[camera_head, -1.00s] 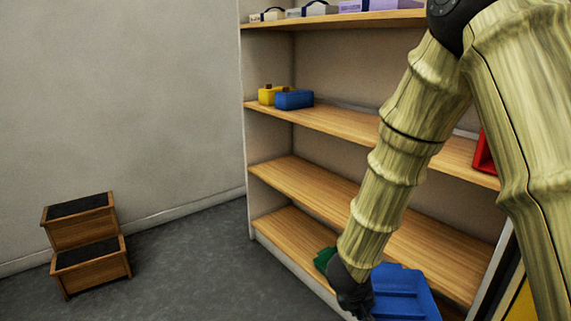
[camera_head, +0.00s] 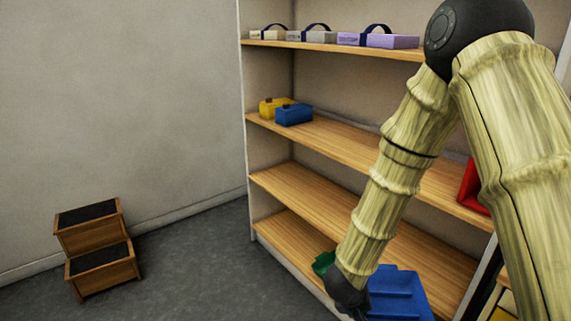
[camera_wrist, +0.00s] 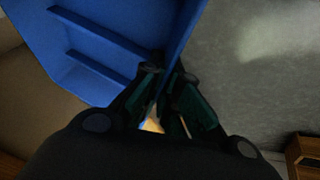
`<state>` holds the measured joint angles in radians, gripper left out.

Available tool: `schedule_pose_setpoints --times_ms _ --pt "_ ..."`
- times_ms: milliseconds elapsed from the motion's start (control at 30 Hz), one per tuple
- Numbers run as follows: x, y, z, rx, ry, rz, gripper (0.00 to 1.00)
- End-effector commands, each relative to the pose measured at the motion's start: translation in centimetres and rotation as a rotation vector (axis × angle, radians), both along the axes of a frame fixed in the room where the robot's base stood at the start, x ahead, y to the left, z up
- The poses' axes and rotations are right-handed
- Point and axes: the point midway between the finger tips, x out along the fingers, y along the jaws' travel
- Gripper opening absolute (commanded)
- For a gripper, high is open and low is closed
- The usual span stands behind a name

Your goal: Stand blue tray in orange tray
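The blue tray (camera_head: 402,292) is at the lower right in the head view, in front of the lowest shelf, tilted, with raised ribs inside. It also fills the upper left of the wrist view (camera_wrist: 120,62). My gripper's fingers (camera_wrist: 168,88) stand on both sides of the tray's wall and look closed on it. No orange tray shows in either view.
A shelf unit (camera_head: 335,138) stands behind my arm. Handled cases (camera_head: 378,41) line the top. A step stool (camera_head: 98,248) stands left on open floor.

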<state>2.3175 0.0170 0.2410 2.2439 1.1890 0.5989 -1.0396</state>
Motion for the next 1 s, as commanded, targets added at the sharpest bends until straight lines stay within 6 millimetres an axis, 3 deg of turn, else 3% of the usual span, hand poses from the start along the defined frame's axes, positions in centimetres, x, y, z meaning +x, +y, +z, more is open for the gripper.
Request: schedule_pose_setpoints --times_ms 33,600,1000 --pt "-0.1 0.0 1.3 0.001 0.002 -0.001 0.0" --pt "-1.0 0.1 6.3 0.01 -0.01 -0.002 0.0" --pt "-1.4 0.3 7.5 0.018 -0.016 -0.002 0.0"
